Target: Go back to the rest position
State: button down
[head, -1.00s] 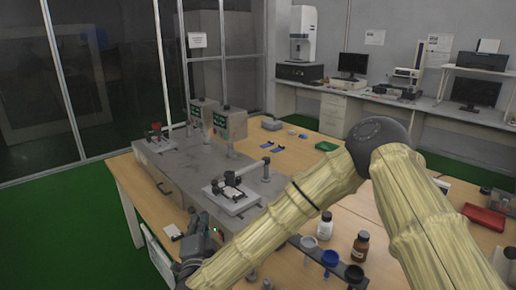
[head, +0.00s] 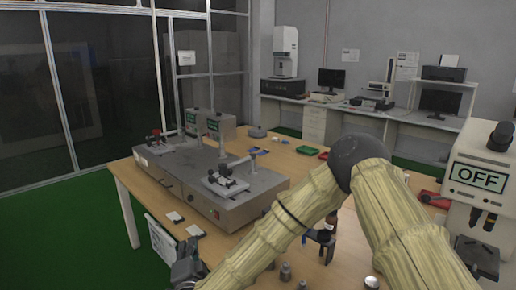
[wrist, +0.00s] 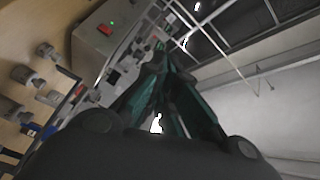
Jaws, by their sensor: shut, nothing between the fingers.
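My arm, in a pale ribbed cover, bends across the lower right of the head view.
A white machine marked OFF (head: 484,165) stands at the right. Small bottles and metal pieces (head: 285,271) sit on the near table, partly behind my arm. A counter with monitors (head: 331,79) lines the back wall. Green floor (head: 70,240) is clear at the left.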

jog(key=s+d+f+n+g+y, duration=0.1)
jog(key=s+d+f+n+g, duration=0.3)
jog(key=f, duration=0.6)
jog(key=s+d+f+n+g, duration=0.1)
jog(key=s+d+f+g, duration=0.3)
jog(key=f, duration=0.6)
jog(key=s+d+f+n+g+h, duration=0.1)
jog(key=s+d+f+n+g, duration=0.15)
jog(key=s+d+f, duration=0.8)
jog(key=s+d+f+n+g+h, duration=0.1)
jog(key=s+d+f+g+h, duration=0.1)
jog(key=s+d, duration=0.9)
jog(key=s+d+f+n+g+h, duration=0.1)
jog(key=s+d+f+g, duration=0.4)
jog(key=s+d, duration=0.5)
jog(key=d+h, duration=0.1)
jog(key=d, duration=0.2)
jog(key=shift+s+d+f+n, duration=0.15)
jog(key=shift+s+f+n, duration=0.05)
jog(key=shift+s+n, duration=0.2)
